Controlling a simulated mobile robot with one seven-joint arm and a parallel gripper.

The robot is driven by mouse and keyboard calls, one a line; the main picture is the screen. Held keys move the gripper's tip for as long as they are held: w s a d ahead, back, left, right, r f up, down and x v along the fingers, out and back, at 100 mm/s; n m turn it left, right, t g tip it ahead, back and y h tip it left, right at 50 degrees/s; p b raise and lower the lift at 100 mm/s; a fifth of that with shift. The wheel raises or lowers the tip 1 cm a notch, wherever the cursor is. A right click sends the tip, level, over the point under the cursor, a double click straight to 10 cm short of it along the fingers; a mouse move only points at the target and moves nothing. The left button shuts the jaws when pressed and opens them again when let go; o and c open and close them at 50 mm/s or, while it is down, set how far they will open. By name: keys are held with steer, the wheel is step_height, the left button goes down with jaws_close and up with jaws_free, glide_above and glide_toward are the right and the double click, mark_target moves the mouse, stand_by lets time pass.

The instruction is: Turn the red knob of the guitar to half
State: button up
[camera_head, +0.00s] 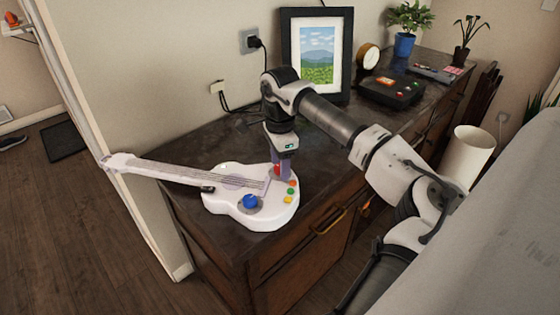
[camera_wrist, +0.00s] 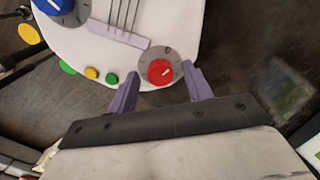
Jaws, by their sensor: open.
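The white toy guitar (camera_head: 225,205) lies flat on the dark cabinet top, its neck pointing left. Its red knob (camera_wrist: 160,71) sits on a grey round dial in the wrist view, with a white pointer mark slanting toward the upper right. In the head view the red knob (camera_head: 277,170) is partly hidden by my gripper (camera_head: 281,176). My gripper points down over it; in the wrist view its two purple fingers (camera_wrist: 165,86) are apart, one on each side of the knob's near edge. I cannot tell whether they touch it.
A blue knob (camera_head: 250,201) and several small coloured buttons (camera_head: 292,190) are on the guitar body. Behind my arm stand a framed picture (camera_head: 317,54) and a black device (camera_head: 391,91). The cabinet's left front top is clear.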

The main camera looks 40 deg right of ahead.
steer(key=c, duration=1)
steer(key=shift+m, duration=0.3)
